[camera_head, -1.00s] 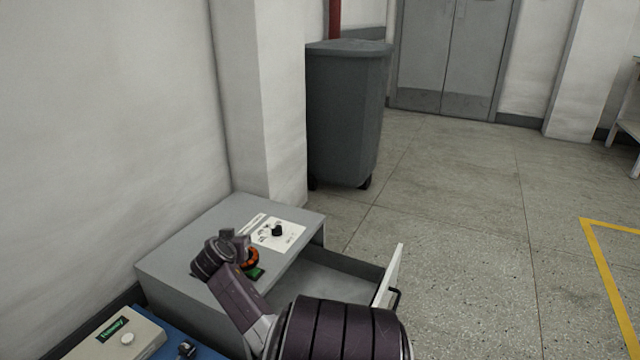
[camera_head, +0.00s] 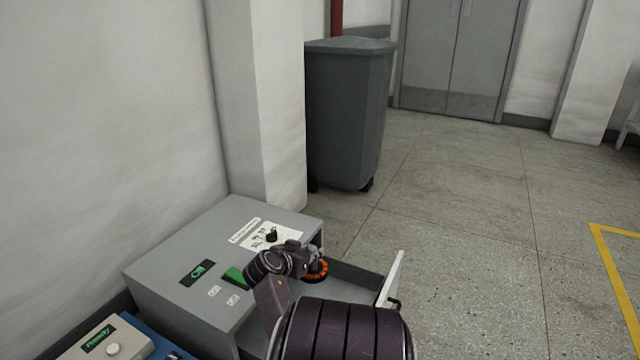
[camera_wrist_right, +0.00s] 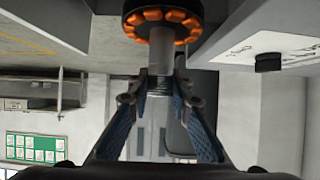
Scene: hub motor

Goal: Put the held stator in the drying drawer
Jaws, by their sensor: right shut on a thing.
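The stator (camera_head: 316,273) is a ring with orange copper windings and a dark centre. My right gripper (camera_head: 312,255) is shut on it and holds it near the front edge of the grey drying cabinet (camera_head: 205,245), by the open drawer (camera_head: 362,282). In the right wrist view the stator (camera_wrist_right: 162,27) shows at the top, with its pale shaft between the fingertips of my right gripper (camera_wrist_right: 160,88). The drawer is pulled out to the right; my arm hides its near part. My left gripper is not in view.
The cabinet top carries a black knob (camera_head: 271,235) and a green display (camera_head: 198,271). A pale device (camera_head: 105,340) stands at the lower left. A grey bin (camera_head: 345,115) stands behind the cabinet. Floor to the right is clear.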

